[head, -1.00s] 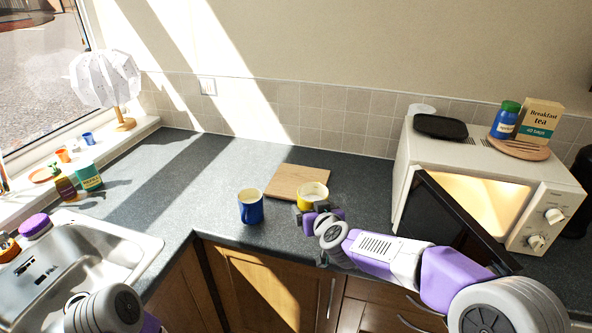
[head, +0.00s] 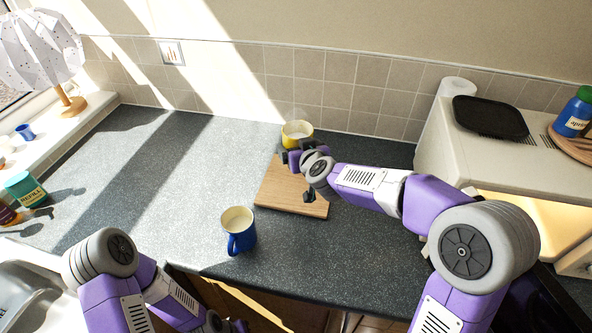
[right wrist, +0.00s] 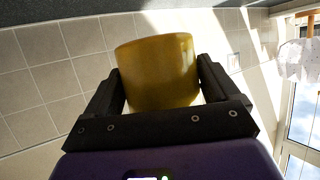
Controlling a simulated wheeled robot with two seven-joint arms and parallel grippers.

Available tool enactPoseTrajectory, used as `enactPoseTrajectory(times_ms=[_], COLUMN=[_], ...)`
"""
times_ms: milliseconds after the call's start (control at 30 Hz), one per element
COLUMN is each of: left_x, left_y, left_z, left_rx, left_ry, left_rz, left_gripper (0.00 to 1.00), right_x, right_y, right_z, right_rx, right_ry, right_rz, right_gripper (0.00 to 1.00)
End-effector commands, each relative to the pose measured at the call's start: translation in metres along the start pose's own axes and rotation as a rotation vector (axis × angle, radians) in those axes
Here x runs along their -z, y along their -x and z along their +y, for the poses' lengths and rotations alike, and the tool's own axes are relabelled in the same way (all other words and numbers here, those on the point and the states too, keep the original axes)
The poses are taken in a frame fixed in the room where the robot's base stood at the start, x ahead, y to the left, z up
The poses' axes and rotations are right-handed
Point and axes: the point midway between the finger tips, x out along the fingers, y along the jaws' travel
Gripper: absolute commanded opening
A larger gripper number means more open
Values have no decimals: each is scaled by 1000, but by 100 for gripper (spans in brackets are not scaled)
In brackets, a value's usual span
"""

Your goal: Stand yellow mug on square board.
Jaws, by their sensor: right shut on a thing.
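The yellow mug (head: 297,133) is at the far end of the square wooden board (head: 290,192) in the head view. My right gripper (head: 294,152) is shut on it from the near side. In the right wrist view the yellow mug (right wrist: 157,72) sits between the two dark fingers of my right gripper (right wrist: 160,88), with wall tiles behind. I cannot tell whether its base touches anything. The board lies flat on the counter, its right side partly hidden by my right arm. My left arm is at lower left; its fingers are not visible.
A blue mug (head: 239,231) stands on the counter in front of the board, to the left. The microwave (head: 450,140), with a dark tray (head: 490,117) on top, stands at right. The tiled wall (head: 338,96) is behind. The counter left of the board is clear.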

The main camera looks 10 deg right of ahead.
Motion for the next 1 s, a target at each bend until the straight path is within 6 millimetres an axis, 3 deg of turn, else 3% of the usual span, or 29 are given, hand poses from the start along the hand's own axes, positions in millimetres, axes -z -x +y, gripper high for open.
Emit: enactPoseTrajectory(times_ms=[300,533,700,1000], left_x=[1,2,2,2], left_y=[-34,-44,-57,-57], left_z=[-13,-16,-22,-21], left_rx=[0,0,0,0], left_ry=[0,0,0,0], left_rz=[-1,-1,0,0], left_gripper=[0,0,0,0], right_x=[-49,-64,-87,-88], right_y=[-20,-27,-36,-36], right_z=[1,2,2,2], right_rx=[0,-1,-1,0], right_ry=[1,1,0,0], right_rz=[0,3,1,3], right_gripper=[37,37,37,37])
